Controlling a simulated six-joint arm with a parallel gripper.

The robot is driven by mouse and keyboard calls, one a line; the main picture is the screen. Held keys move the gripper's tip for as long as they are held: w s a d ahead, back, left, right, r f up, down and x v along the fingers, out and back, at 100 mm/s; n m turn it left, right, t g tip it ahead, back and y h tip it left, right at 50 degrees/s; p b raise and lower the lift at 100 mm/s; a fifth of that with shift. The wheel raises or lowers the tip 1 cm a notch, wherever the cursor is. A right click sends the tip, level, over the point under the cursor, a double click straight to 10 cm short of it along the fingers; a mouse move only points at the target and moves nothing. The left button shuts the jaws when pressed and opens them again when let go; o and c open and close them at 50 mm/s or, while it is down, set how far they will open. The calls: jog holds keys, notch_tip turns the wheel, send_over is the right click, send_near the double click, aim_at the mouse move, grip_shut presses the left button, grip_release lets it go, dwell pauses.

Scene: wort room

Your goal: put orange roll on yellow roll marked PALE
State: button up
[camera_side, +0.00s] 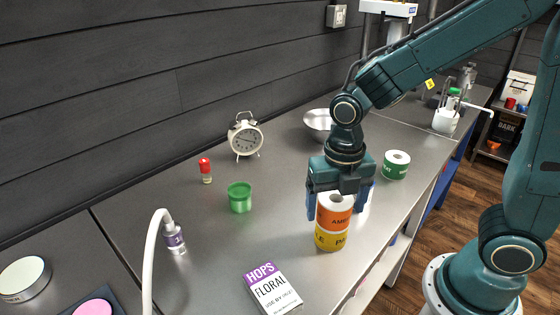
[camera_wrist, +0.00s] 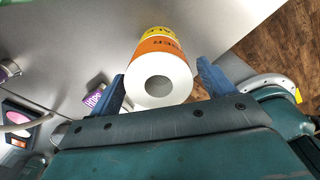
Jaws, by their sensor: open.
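The orange roll (camera_side: 334,214), with lettering starting "AMB", sits upright on top of the yellow roll (camera_side: 331,238), whose label is only partly readable. In the side view the two look stacked and roughly in line. My gripper (camera_side: 338,204) is open, pointing down, with one blue finger on each side of the orange roll. In the wrist view the white end and core of the orange roll (camera_wrist: 159,48) lie between the spread fingers (camera_wrist: 160,75), with gaps on both sides. The yellow roll (camera_wrist: 156,32) shows just beyond it.
A green roll (camera_side: 396,165) stands at the back right, and a metal bowl (camera_side: 318,121) behind my gripper. A green cup (camera_side: 240,197), an alarm clock (camera_side: 245,138), a red-capped vial (camera_side: 205,170) and a hops box (camera_side: 271,289) stand to the left. The bench's front edge is close on the right.

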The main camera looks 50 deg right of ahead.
notch_tip(320, 180, up, 12)
dwell(0.7)
jog(key=shift+r, duration=0.1)
dwell(0.5)
jog(key=m+t, duration=0.3)
jog(key=m, duration=1.4)
send_near(347, 200)
jog(key=s+d+r, duration=0.2)
jog(key=d+r, duration=0.1)
jog(key=s+m+t, duration=0.1)
jog(key=m, duration=0.3)
jog(key=s+d+m, duration=0.1)
jog(key=m, duration=0.3)
jog(key=s+d+m+t, duration=0.1)
jog(key=m, duration=0.3)
jog(key=shift+s+f+t, duration=0.15)
jog(key=shift+s+t, duration=0.15)
jog(key=shift+s, duration=0.05)
